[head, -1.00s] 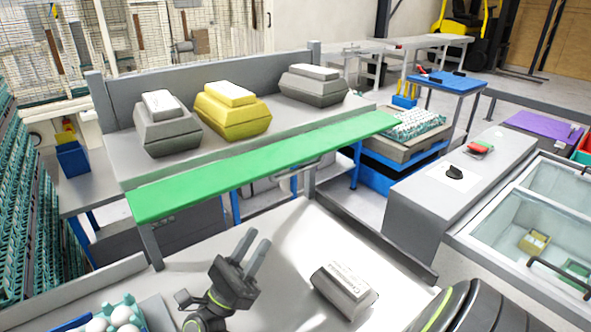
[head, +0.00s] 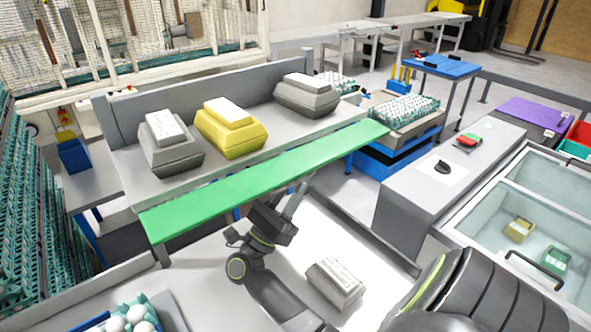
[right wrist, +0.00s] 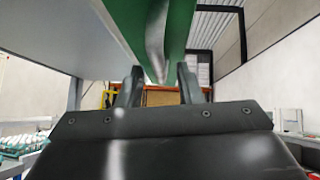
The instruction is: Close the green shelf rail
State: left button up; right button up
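The long green shelf rail (head: 250,186) runs along the front of a grey shelf (head: 205,172). Its broad green face is turned toward the head camera. My right gripper (head: 297,192) is at the rail's lower front edge, right of the rail's middle. In the right wrist view the two fingers of my right gripper (right wrist: 160,76) are apart, with the lower edge of the green rail (right wrist: 178,30) above and between them. Whether the fingers touch the rail cannot be told. My left gripper is not in view.
A grey carton (head: 170,150), a yellow carton (head: 231,133) and another grey carton (head: 307,99) stand on the shelf behind the rail. A single carton (head: 335,284) lies on the table below. Eggs in a teal tray (head: 150,312) are at lower left.

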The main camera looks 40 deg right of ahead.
jog(key=shift+p+x, duration=0.45)
jog(key=shift+x, duration=0.6)
jog(key=shift+c, duration=0.2)
grip_shut()
